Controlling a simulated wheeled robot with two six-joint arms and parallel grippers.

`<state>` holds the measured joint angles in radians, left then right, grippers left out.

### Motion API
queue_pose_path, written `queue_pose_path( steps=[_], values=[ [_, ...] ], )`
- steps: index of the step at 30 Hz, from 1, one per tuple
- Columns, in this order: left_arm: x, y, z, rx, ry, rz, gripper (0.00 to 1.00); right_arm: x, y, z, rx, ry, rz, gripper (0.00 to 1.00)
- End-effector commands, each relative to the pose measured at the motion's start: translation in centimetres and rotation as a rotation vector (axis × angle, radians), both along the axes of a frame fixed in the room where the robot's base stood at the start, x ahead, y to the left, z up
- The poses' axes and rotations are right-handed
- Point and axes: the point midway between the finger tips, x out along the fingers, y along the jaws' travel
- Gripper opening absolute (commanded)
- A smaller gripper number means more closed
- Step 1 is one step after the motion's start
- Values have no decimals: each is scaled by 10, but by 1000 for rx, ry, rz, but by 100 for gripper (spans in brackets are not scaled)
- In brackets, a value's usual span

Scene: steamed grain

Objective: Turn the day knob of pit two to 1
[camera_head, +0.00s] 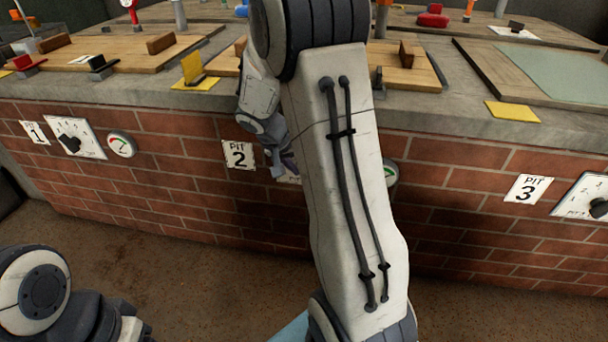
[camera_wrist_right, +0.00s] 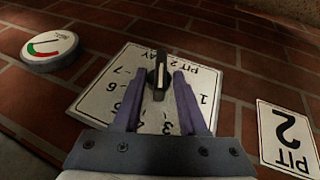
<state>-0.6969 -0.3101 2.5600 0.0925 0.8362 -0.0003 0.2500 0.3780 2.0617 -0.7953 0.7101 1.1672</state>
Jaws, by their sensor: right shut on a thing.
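The pit two day plate (camera_wrist_right: 100,98) is a white dial plate on the brick wall, seen upside down in the right wrist view. Its black day knob (camera_wrist_right: 158,76) stands between the fingers of my right gripper (camera_wrist_right: 164,80), which is shut on it. The knob lies roughly upright in that picture; which numeral its pointer marks is hard to tell. The 1 shows right of the fingers; 5, 6 and 7 show to the left. In the head view my right gripper (camera_head: 284,170) is at the wall beside the PIT 2 sign (camera_head: 238,155), and my arm hides most of the plate. My left gripper is out of view.
A round gauge (camera_wrist_right: 50,50) is mounted beside the plate. Pit one's dial plate (camera_head: 88,148) is at the left and pit three's dial plate (camera_head: 572,200) at the right. The concrete counter edge (camera_head: 440,115) runs above the wall. The floor in front is clear.

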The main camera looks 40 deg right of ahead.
Motion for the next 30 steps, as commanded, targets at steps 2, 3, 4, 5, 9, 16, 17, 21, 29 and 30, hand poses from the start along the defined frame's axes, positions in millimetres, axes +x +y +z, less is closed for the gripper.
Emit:
queue_pose_path(
  steps=[2, 3, 4, 5, 9, 16, 17, 21, 29, 30],
  values=[
    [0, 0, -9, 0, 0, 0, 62, 4, 3, -5, -48, 56, 6, 0],
    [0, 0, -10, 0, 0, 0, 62, 5, 4, -5, -73, 87, 7, 0],
    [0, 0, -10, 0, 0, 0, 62, 5, 4, -5, -91, 109, 6, 0],
    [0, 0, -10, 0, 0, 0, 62, 5, 5, -5, -110, 130, 6, 0],
    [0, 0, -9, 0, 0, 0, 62, 7, 7, -5, -197, 233, 5, 0],
    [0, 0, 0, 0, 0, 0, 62, 10, 9, -8, -339, 401, 4, 0],
    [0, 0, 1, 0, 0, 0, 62, 11, 10, -8, -358, 422, 5, 0],
    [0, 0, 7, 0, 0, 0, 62, 12, 11, -12, -444, 523, 5, 0],
    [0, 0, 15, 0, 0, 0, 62, 13, 12, -19, -597, 706, 4, 0],
    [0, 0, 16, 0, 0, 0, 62, 14, 12, -19, -620, 730, 3, 0]
  ],
)
